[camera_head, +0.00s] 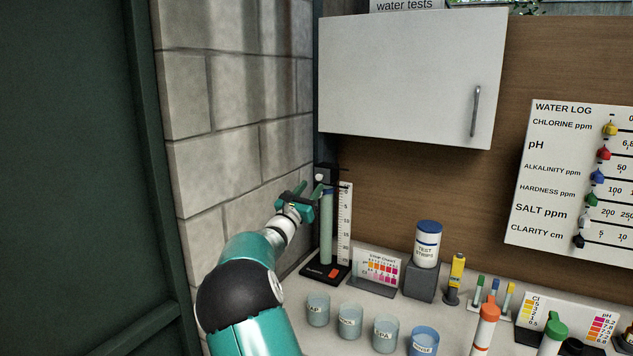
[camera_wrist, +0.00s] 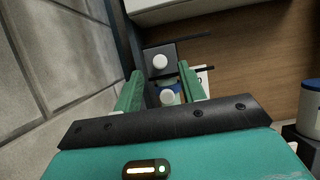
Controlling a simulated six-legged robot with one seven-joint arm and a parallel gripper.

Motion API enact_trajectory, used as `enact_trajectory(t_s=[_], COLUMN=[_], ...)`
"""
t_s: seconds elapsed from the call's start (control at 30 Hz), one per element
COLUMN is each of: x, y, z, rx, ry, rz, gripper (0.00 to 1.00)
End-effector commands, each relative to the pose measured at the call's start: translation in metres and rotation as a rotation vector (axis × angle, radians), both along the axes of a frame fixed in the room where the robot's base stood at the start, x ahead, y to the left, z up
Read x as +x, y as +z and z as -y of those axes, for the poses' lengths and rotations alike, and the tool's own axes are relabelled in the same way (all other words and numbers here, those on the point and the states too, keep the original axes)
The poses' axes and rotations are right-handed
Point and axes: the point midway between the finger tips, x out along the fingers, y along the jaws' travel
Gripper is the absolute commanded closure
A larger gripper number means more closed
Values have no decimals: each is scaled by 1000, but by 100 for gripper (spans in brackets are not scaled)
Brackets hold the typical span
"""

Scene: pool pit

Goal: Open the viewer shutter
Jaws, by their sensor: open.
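A clarity viewer stands in the corner: a tall green tube (camera_head: 326,232) with a blue top, on a black base with a red mark. A black plate (camera_head: 322,173) with a white knob (camera_head: 319,178) is at its top; I cannot tell for sure that this is the shutter. My gripper (camera_head: 309,190) is open beside the tube's top, left of it. In the wrist view, the white knob (camera_wrist: 160,62) shows between and just beyond the fingertips. A second pale round part (camera_wrist: 167,97) on the blue top lies between the fingers. Contact cannot be told.
A white ruler (camera_head: 345,225) stands right of the tube. A block wall (camera_head: 235,130) is close on the left, and a white cabinet (camera_head: 410,75) hangs above. Several cups, a colour chart (camera_head: 378,268) and a test strips jar (camera_head: 427,245) crowd the counter.

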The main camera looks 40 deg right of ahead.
Motion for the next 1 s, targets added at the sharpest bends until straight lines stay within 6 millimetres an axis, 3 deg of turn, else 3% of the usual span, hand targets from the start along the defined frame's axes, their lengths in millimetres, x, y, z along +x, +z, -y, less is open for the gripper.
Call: enact_trajectory(t_s=[0.2, 0.6, 0.63, 0.83, 1.0], x=[9, 12, 12, 12, 12], y=[13, 17, 17, 17, 17], z=[32, 41, 41, 41, 41], rx=[0, 2, 2, 1, 1], ry=[-1, 0, 0, 0, 0], rz=[0, 0, 0, 1, 1], gripper=[60, 60, 62, 100, 100])
